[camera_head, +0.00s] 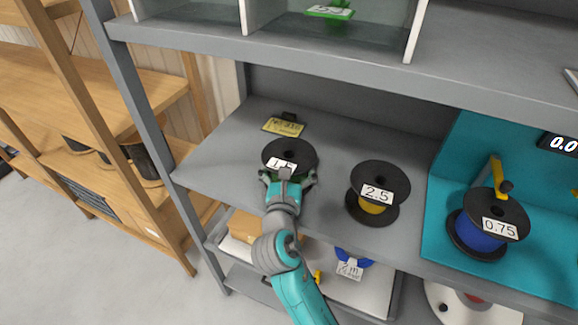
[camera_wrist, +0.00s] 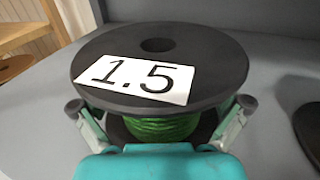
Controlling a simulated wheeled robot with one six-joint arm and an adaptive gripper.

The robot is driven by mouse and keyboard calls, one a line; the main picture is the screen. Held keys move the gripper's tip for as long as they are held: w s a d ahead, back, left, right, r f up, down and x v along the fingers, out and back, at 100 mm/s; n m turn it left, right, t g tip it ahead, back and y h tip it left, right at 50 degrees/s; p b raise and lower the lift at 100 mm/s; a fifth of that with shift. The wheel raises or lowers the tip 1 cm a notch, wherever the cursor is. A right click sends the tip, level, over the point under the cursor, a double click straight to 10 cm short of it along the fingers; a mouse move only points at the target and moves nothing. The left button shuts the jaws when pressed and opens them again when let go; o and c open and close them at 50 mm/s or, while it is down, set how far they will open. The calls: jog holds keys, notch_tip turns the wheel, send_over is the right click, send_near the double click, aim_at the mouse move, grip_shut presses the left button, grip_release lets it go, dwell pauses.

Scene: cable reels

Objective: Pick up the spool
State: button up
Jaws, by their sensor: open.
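A black spool labelled 1.5 (camera_head: 290,153) stands upright on the grey shelf at the left. In the wrist view the spool (camera_wrist: 215,62) fills the middle, with green wire wound between its flanges. My gripper (camera_head: 288,180) is at the spool's front side, below the top flange. In the wrist view my gripper (camera_wrist: 162,112) is open, with one finger on each side of the green core. I cannot tell whether the fingers touch the spool.
A 2.5 spool (camera_head: 378,182) with yellow wire stands to the right. A blue 0.75 spool (camera_head: 487,228) sits on a teal stand (camera_head: 437,222) farther right. A yellow tag (camera_head: 283,127) lies behind the 1.5 spool. An upper shelf (camera_head: 330,55) hangs above.

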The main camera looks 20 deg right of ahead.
jog(key=c, duration=1.6)
notch_tip(320, 180, up, 10)
jog(key=shift+r, duration=0.1)
